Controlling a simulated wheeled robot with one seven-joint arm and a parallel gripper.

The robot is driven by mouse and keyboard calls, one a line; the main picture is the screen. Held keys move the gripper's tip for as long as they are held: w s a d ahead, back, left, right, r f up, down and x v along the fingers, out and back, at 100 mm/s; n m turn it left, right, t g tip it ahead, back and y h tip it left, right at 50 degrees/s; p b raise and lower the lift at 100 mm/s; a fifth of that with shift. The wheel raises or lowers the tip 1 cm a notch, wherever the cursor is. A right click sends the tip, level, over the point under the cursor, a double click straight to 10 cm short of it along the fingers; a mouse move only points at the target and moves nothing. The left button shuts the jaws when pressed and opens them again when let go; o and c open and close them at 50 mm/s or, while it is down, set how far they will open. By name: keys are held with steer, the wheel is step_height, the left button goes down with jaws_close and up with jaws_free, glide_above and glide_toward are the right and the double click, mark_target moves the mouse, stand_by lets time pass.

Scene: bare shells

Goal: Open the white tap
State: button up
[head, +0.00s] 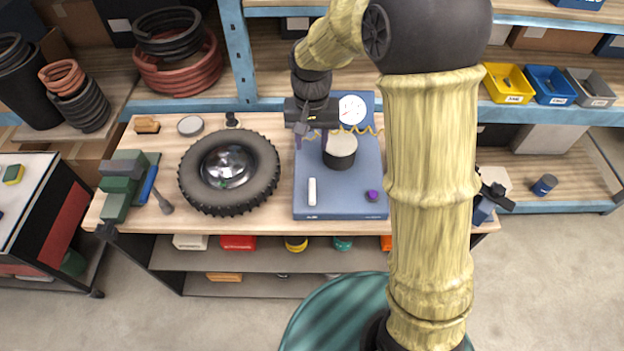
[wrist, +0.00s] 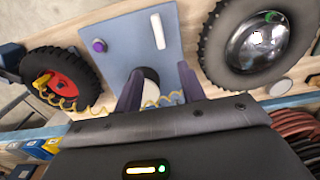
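The white tap appears to be the white bar (head: 312,191) at the lower left of the blue panel (head: 352,203) on the workbench. It lies lengthwise, up and down in the head view, and also shows in the wrist view (wrist: 158,31). My gripper (head: 311,145) is over the far part of the panel, beyond the bar and apart from it. Its two purple fingers are spread with nothing held; they also show in the wrist view (wrist: 160,85). A black cylinder with a white top (head: 340,146) stands beside the fingers and is partly hidden in the wrist view.
A purple knob (head: 372,195) is on the panel, right of the bar. A gauge (head: 352,109) and a coiled yellow cable (wrist: 62,103) are near the panel's far side. A black tyre (head: 230,172) lies close on the left.

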mark_target(312, 186)
steer(key=shift+w+d, duration=0.1)
step_height(312, 186, down, 18)
steer(key=p, duration=0.5)
steer(key=shift+r, duration=0.25)
jaws_close()
stand_by(0.3)
